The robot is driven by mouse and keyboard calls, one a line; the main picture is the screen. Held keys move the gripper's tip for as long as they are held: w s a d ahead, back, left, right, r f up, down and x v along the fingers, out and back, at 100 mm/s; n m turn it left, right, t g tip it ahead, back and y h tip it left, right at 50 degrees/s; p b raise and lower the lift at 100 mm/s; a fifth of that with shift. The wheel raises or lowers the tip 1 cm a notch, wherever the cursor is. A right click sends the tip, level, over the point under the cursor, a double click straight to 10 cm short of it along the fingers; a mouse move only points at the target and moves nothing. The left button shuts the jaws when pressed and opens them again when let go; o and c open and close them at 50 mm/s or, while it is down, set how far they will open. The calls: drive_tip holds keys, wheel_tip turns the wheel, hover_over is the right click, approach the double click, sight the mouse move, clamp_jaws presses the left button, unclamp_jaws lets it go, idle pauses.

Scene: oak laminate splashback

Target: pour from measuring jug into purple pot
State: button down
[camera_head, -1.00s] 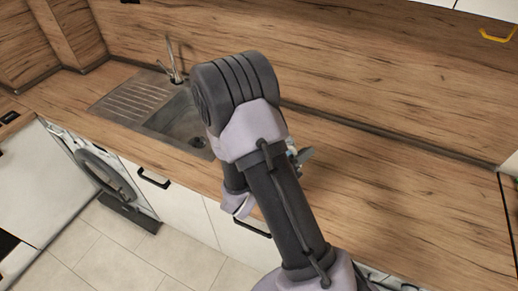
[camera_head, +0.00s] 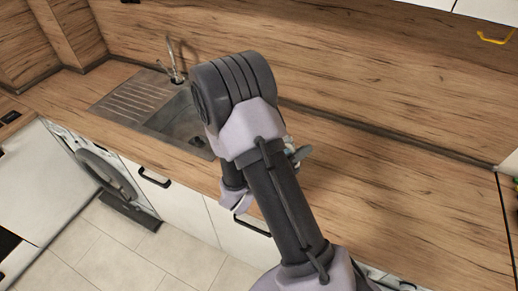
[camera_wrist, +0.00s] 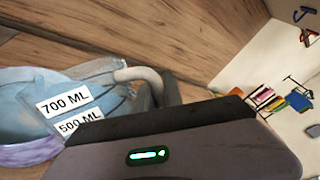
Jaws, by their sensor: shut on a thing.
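The measuring jug (camera_wrist: 92,88) is see-through, with white labels reading 700 ML and 500 ML and a grey handle (camera_wrist: 140,76). My gripper (camera_wrist: 160,92) is shut on this handle, its dark fingers partly hidden by my wrist housing. The purple pot (camera_wrist: 30,153) shows at the lower left of the wrist view, behind or below the jug; only part of its rim and side shows. Blue fills the area around the jug and pot; I cannot tell whether it is liquid in one or the other. In the head view my arm hides the jug and pot almost wholly.
The oak worktop (camera_head: 390,205) is clear to the right of my arm. A sink (camera_head: 180,125) with a tap (camera_head: 172,62) lies to the left. The oak splashback (camera_head: 370,80) runs behind. A clothes rack (camera_wrist: 270,100) stands away in the room.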

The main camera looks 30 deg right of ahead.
drive_tip(key=shift+w+r+n+p, duration=0.2)
drive_tip(key=shift+w+n+p, duration=0.2)
drive_tip(key=shift+n+p, duration=0.15)
idle(1.3)
drive_tip(key=shift+s+f+m+b, duration=0.15)
drive_tip(key=shift+f+m+b, duration=0.1)
drive_tip(key=shift+b, duration=0.2)
drive_tip(key=s+d+f+m+t+h+b, duration=0.1)
drive_tip(key=s+f+m+b, duration=0.5)
drive_tip(key=s+m+b, duration=0.2)
drive_tip(key=shift+s+f+m, duration=0.25)
drive_tip(key=shift+f+m, duration=0.1)
drive_tip(key=shift+m, duration=0.05)
